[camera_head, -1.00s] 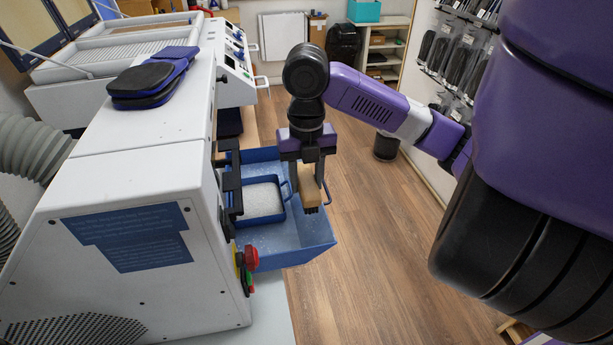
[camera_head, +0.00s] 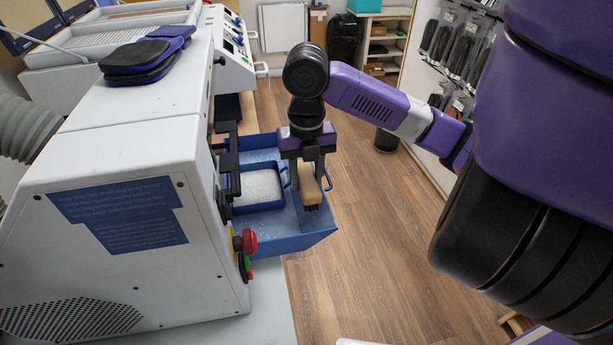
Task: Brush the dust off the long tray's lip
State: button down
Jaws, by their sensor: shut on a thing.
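A large blue tray (camera_head: 318,236) sticks out from the side of the white machine, with pale dust specks on its surfaces. A smaller blue tray (camera_head: 262,207) filled with white grains sits within it on the left. My gripper (camera_head: 306,168) points down over the right part of the large tray. It is shut on a brush (camera_head: 310,191) with a pale wooden body and dark bristles facing down. The bristles are near the large tray's right side. I cannot tell whether they touch it. My gripper's fingers hide part of the brush and the tray's far right rim.
Packets hang on the right wall. The wooden floor (camera_head: 370,240) right of the tray is clear.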

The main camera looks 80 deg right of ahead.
aim_at(304, 167)
jog(key=shift+f+b, duration=0.95)
dwell(0.3)
jog(key=shift+w+d+r+b, duration=0.1)
jog(key=shift+w+d+b, duration=0.15)
jog(key=shift+d, duration=0.5)
jog(key=shift+w+d+r+b, duration=0.1)
jog(key=shift+w+d, duration=0.25)
jog(key=shift+d, duration=0.35)
jog(key=shift+w+d+f+b, duration=0.1)
jog(key=shift+w+d+b, duration=0.25)
jog(key=shift+d, duration=0.45)
jog(key=shift+w+d+f+b, duration=0.1)
jog(key=shift+w+d+b, duration=0.15)
jog(key=shift+d, duration=0.55)
jog(key=shift+w+d+f+b, duration=0.1)
jog(key=shift+w+d+b, duration=0.25)
jog(key=shift+d, duration=0.45)
jog(key=shift+w+d+b, duration=0.1)
jog(key=shift+w+d, duration=0.35)
jog(key=shift+d, duration=0.6)
jog(key=shift+w+d+b, duration=0.1)
jog(key=shift+w+d, duration=0.35)
jog(key=shift+d, duration=0.55)
jog(key=shift+w+d+b, duration=0.1)
jog(key=shift+w+d, duration=0.35)
jog(key=shift+d, duration=0.6)
jog(key=shift+a, duration=0.1)
